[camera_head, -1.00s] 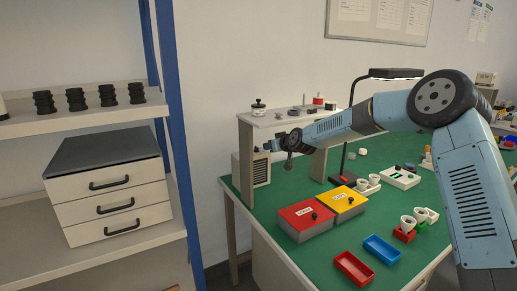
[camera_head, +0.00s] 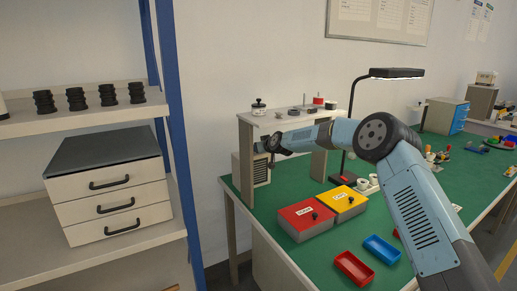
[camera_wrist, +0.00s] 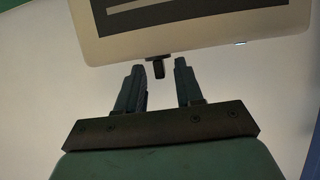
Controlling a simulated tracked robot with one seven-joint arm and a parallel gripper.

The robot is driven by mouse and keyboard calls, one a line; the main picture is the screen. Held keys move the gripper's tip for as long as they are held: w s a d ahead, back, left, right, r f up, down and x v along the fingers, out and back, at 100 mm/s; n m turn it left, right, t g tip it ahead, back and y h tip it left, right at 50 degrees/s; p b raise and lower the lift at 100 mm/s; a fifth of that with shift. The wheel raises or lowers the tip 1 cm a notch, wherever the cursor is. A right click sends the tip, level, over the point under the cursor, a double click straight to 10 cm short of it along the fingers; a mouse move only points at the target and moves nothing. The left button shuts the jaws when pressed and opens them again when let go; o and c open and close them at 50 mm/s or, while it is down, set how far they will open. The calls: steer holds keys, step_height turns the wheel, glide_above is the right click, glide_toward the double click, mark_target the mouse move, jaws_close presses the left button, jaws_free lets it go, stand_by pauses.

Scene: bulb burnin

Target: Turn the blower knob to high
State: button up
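The blower is a cream box with a dark grille (camera_head: 261,172) at the left end of the green bench, partly behind the shelf stand's leg. In the wrist view the blower (camera_wrist: 200,42) fills the top, with part of its dark grille showing. A small dark knob (camera_wrist: 158,69) sticks out from its near edge. My gripper (camera_wrist: 158,65) is open, with one finger on each side of the knob. Gaps show between the knob and both fingers. The knob's setting marks cannot be read. In the head view my gripper is small beside the blower's top, and the knob cannot be made out.
A small raised shelf (camera_head: 285,117) with jars and small parts stands over the bench beside my arm. Red (camera_head: 306,219) and yellow (camera_head: 345,203) boxes, a red tray (camera_head: 353,268), a blue tray (camera_head: 381,249) and a lamp (camera_head: 390,73) are nearby. A blue-posted rack stands left.

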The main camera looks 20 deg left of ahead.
steer(key=shift+c, duration=0.5)
jaws_close()
steer(key=shift+s+a+f+m+t+h, duration=0.2)
steer(key=shift+s+f+m+t+h, duration=0.05)
steer(key=shift+f+m+t+h, duration=0.05)
steer(key=shift+f+m, duration=0.1)
steer(key=shift+m, duration=0.2)
steer(key=shift+s+f+m+t+h, duration=0.15)
steer(key=shift+f+m+t+h, duration=0.25)
steer(key=shift+h, duration=0.3)
steer(key=shift+r+m+t+h, duration=0.2)
steer(key=shift+m+t+h, duration=0.1)
steer(key=shift+m, duration=0.1)
steer(key=shift+r, duration=0.15)
